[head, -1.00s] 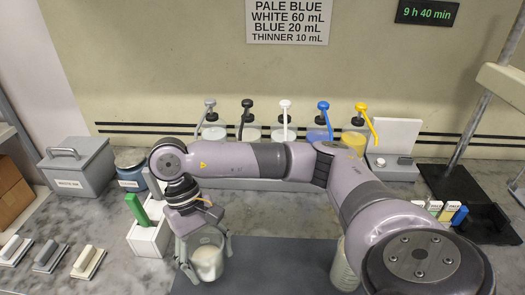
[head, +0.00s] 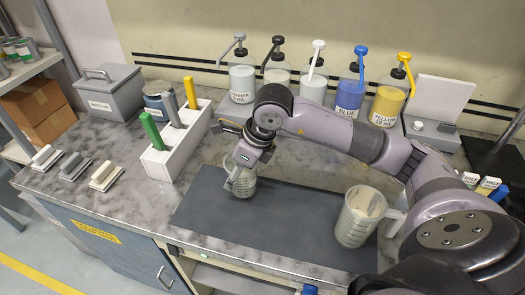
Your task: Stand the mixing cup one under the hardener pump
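A clear mixing cup (head: 243,186) with pale contents is upright on or just above the dark mat, left of its middle. My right gripper (head: 241,172) reaches down from above with its fingers around the cup and appears shut on it; the far finger is partly hidden. A larger clear cup with a handle (head: 356,218) stands on the mat to the right. Several pump bottles stand along the wall: grey pump (head: 242,82), black (head: 277,75), white (head: 314,85), blue (head: 349,97), yellow (head: 388,103). I cannot read which is the hardener. My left gripper is out of view.
A white rack (head: 178,152) with coloured sticks stands left of the mat (head: 285,225). A grey lidded box (head: 105,90) and a scale-like device (head: 432,132) stand at the back. My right arm spans the bench before the bottles.

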